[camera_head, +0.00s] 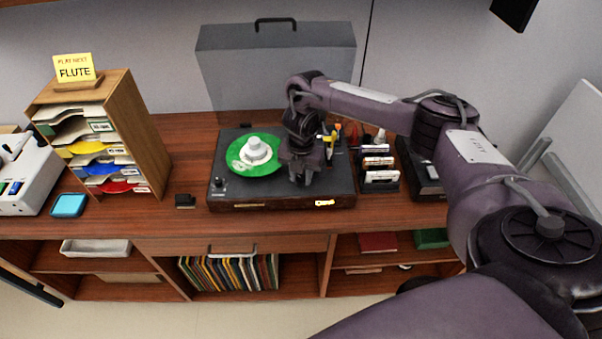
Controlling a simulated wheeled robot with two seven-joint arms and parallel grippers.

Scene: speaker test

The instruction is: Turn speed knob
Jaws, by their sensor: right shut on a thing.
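My right gripper (301,178) points down onto the deck just right of the record. It is shut on a small part there, which looks to be the speed knob; the gripper hides it. A small dark knob (219,183) with a light top shows at the deck's front left corner, clear of the gripper. My left gripper is not in view.
A raised grey lid (275,62) stands behind the player. A wooden sorter (137,125) with coloured sleeves and a "FLUTE" card (74,68) is at left. A rack of small boxes (380,177) stands close right of the player. Bare cabinet top (185,165) lies left of the player.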

